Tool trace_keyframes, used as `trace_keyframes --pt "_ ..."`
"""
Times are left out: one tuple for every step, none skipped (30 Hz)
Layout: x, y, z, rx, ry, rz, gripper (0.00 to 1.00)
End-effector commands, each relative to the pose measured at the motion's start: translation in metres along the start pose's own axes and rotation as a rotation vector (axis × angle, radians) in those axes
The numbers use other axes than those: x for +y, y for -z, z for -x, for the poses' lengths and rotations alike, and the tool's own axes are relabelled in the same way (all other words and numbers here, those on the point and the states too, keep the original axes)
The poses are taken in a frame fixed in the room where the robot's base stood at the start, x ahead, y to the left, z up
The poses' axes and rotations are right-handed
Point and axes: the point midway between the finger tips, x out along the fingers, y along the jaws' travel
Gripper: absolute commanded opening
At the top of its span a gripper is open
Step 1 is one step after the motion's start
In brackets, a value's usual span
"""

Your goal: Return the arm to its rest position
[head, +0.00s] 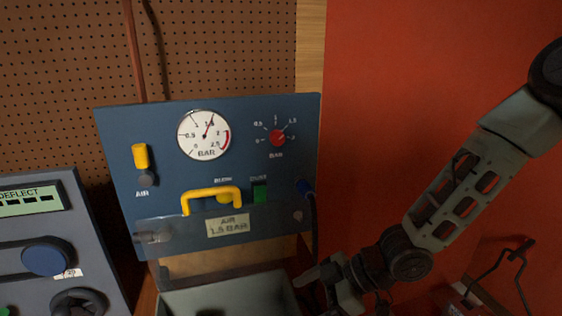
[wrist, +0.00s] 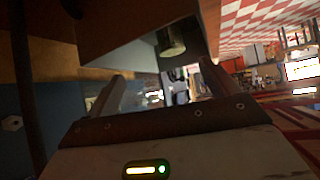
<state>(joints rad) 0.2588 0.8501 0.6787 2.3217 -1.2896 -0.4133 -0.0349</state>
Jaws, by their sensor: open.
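My arm comes down from the right edge in the head view, in front of the red wall. My gripper (head: 318,283) is at its lower end, just right of the grey tray below the blue air panel. In the wrist view my gripper (wrist: 160,92) shows two fingers spread apart with nothing between them. The jaws are open. The lowest part of the gripper is cut off by the bottom of the head view.
The blue air panel (head: 160,115) carries a gauge (head: 203,135), a red knob (head: 277,138) and a yellow handle (head: 211,193). A grey tray (head: 225,298) lies below it. A grey console (head: 60,235) stands left. The red wall (head: 400,90) is clear above my arm.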

Motion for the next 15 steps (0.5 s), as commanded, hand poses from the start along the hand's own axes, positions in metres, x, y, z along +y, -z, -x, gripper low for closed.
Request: trace_keyframes --pt "0.001 -0.005 -0.001 -0.046 -0.016 -0.006 0.87" --pt "0.001 -0.008 -0.001 -0.072 -0.025 -0.014 0.87" --pt "0.001 -0.011 0.0 -0.111 -0.039 -0.026 0.87" --pt "0.001 -0.014 0.0 -0.142 -0.05 -0.035 0.87" --pt "0.001 -0.017 0.002 -0.172 -0.063 -0.045 0.87" --pt "0.001 -0.021 0.003 -0.216 -0.081 -0.059 0.87" --pt "0.001 -0.023 0.005 -0.25 -0.097 -0.071 0.87" --pt "0.0 -0.026 0.007 -0.286 -0.114 -0.084 0.87" --pt "-0.001 -0.03 0.012 -0.338 -0.139 -0.106 0.87" --pt "-0.003 -0.033 0.015 -0.379 -0.16 -0.123 0.87" --pt "-0.005 -0.035 0.019 -0.42 -0.183 -0.144 0.87" --pt "-0.009 -0.038 0.026 -0.476 -0.216 -0.175 0.87" --pt "-0.013 -0.04 0.032 -0.517 -0.24 -0.202 0.87" --pt "-0.018 -0.041 0.037 -0.554 -0.265 -0.229 0.87" --pt "-0.025 -0.043 0.045 -0.601 -0.297 -0.271 0.87"
